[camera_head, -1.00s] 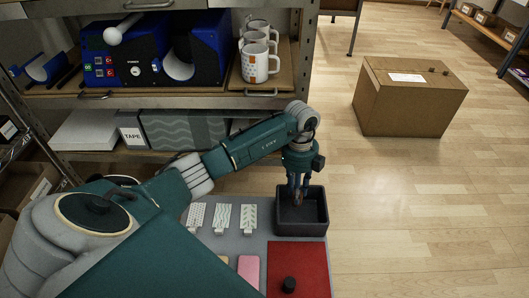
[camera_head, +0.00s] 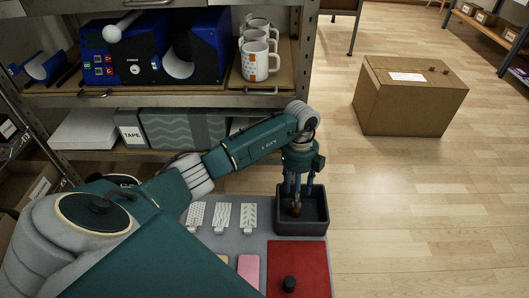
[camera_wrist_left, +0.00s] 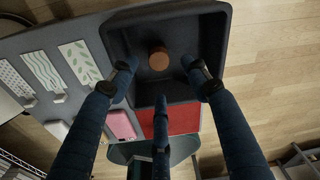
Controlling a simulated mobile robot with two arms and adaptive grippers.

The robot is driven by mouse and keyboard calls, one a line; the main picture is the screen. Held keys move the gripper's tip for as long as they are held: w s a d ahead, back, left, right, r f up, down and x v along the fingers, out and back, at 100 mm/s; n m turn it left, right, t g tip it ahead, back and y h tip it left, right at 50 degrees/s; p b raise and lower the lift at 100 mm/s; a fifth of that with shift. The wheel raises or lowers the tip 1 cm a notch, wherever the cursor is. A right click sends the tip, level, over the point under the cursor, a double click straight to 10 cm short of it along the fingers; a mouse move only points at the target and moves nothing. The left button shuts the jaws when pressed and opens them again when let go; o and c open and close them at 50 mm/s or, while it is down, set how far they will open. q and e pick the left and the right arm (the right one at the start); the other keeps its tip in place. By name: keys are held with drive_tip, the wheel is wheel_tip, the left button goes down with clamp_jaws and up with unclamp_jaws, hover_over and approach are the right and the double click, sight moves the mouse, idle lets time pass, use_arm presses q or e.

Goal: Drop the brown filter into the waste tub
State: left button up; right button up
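The brown filter (camera_head: 296,209) is a small round piece inside the dark grey waste tub (camera_head: 323,215). In the left wrist view the filter (camera_wrist_left: 159,59) shows against the floor of the tub (camera_wrist_left: 218,45), clear of the tub walls. My left gripper (camera_head: 298,190) points down over the tub. Its fingers (camera_wrist_left: 160,85) are spread apart and empty, with the filter below and between them. Whether the filter rests fully on the tub floor is hard to tell. My right gripper is not in view.
Patterned cards (camera_head: 221,217) lie on the grey surface left of the tub. A red mat (camera_head: 308,262) with a black knob (camera_head: 289,284) and a pink block (camera_head: 249,270) are in front. Behind are a shelf with white mugs (camera_head: 261,62) and a blue machine (camera_head: 150,55).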

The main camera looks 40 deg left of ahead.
use_arm(q)
wheel_tip(320, 180, up, 12)
drive_tip(key=a, duration=0.1)
drive_tip(key=shift+w+a, duration=0.15)
drive_tip(key=shift+w, duration=0.2)
idle(0.4)
